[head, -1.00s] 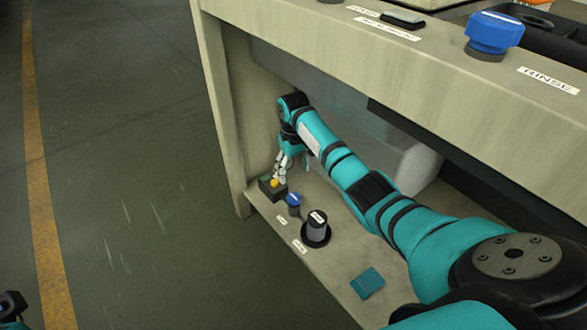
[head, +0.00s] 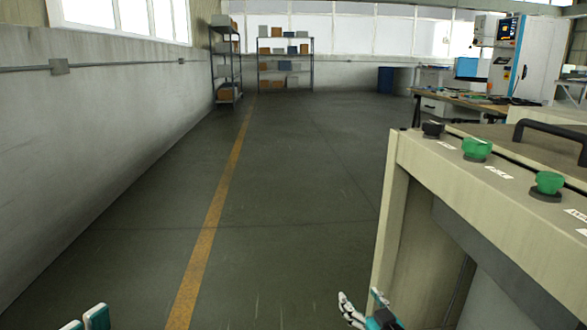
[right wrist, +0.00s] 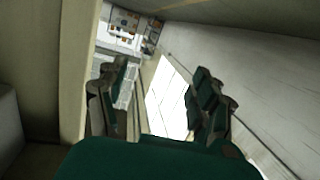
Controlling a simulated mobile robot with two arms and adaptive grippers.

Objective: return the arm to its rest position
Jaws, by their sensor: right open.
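My right gripper (head: 360,296) shows at the bottom of the head view, just left of the bench's near leg and apart from other things. Its fingers are spread and hold nothing. In the right wrist view the two dark fingers (right wrist: 160,78) stand well apart with an empty gap. Most of my right arm is below the picture. Two teal parts at the bottom left edge of the head view seem to be of my left arm or gripper; the rest is cut off, so its jaws cannot be judged.
A beige bench (head: 400,190) with green knobs (head: 477,149) and a black handle (head: 550,130) stands at the right. Open floor with a yellow line (head: 215,215) lies to its left. Shelves (head: 285,65) and a wall (head: 90,150) are farther off.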

